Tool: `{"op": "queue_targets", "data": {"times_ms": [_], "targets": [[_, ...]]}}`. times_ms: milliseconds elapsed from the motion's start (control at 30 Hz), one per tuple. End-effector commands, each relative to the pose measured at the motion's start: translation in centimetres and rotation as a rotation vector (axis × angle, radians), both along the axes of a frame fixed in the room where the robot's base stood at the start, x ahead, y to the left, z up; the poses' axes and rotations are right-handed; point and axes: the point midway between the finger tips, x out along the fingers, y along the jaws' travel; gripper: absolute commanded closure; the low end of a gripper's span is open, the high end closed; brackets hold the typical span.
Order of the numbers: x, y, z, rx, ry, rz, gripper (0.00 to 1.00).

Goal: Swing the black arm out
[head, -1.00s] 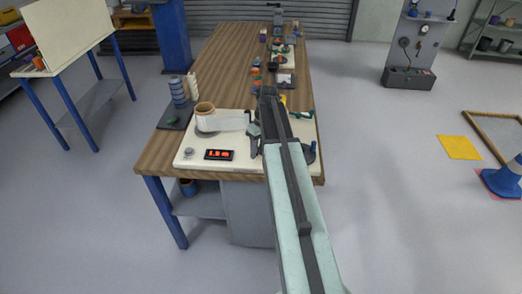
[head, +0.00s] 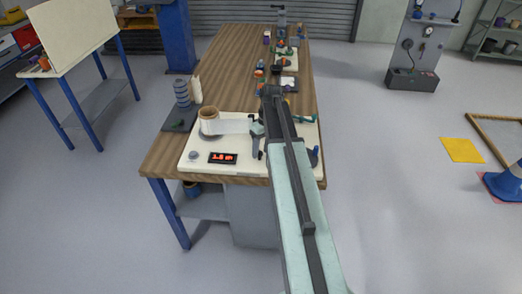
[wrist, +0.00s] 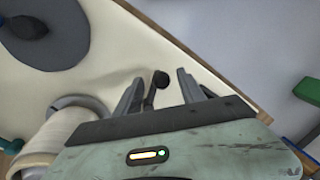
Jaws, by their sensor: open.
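A short black arm (wrist: 150,97) with a round black knob stands on the cream board in the wrist view. My gripper (wrist: 161,78) is open, with one finger on each side of this arm and its knob. I cannot tell whether either finger touches it. In the head view the cream board (head: 193,152) lies on the near end of the bench, with a white film roll (head: 209,123) and a strip of film leading right. My arm covers part of the board there, and I cannot make out the black arm clearly.
A red-digit display (head: 223,158) and a round knob (head: 193,155) sit at the board's front. A dark grey disc (wrist: 50,30) with a black knob shows in the wrist view. A dark mat (head: 180,118) with stacked grey rings (head: 182,93) is left of the board.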

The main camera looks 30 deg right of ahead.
Motion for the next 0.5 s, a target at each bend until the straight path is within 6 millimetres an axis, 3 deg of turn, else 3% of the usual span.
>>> {"op": "queue_targets", "data": {"times_ms": [33,200,500], "targets": [[0.1,-0.2,2.0,0.0,0.0,0.0,0.53],[0.1,-0.8,4.8,-0.001,-0.001,0.0,0.53],[0.1,-1.0,5.0,-0.001,-0.001,0.0,0.53]]}}
